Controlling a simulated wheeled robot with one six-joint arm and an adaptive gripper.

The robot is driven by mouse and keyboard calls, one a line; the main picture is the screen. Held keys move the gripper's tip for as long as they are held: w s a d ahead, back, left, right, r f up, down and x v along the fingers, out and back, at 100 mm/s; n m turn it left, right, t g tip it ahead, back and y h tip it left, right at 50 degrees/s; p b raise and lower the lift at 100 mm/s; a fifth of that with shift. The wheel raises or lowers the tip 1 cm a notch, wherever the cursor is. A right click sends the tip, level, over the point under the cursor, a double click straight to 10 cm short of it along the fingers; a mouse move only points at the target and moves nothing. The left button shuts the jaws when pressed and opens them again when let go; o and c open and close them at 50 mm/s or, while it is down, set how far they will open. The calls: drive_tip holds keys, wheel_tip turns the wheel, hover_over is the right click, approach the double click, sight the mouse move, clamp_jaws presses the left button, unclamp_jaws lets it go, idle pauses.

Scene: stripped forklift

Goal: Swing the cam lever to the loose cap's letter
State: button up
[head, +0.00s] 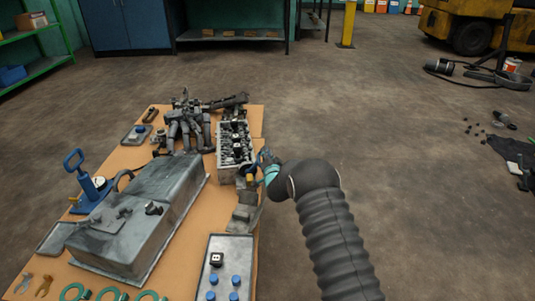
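My gripper (265,165) is at the right edge of the bench, beside the right side of the grey engine cylinder head (228,172). Its fingers are small, and their opening cannot be made out. A small blue part shows at the fingertips; I cannot tell whether it is the cam lever or whether I touch it. Dark square caps (237,148) with pale marks sit along the top of the cylinder head. Another dark cap with a white mark (216,259) stands on the grey plate (242,246) at the front. The letters are too small to read.
Several blue knobs (235,281) stand on the front plate. A large grey oil pan (140,215) fills the middle of the bench (188,275). A blue hand tool (85,185) stands at left, grey manifold parts (186,125) at the back. The floor to the right is clear nearby.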

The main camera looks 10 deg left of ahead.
drive_tip(key=shift+o, duration=0.4)
drive_tip(key=shift+s, duration=0.1)
drive_tip(key=v, duration=1.1)
drive_tip(key=shift+s, duration=0.35)
drive_tip(key=shift+d, duration=0.2)
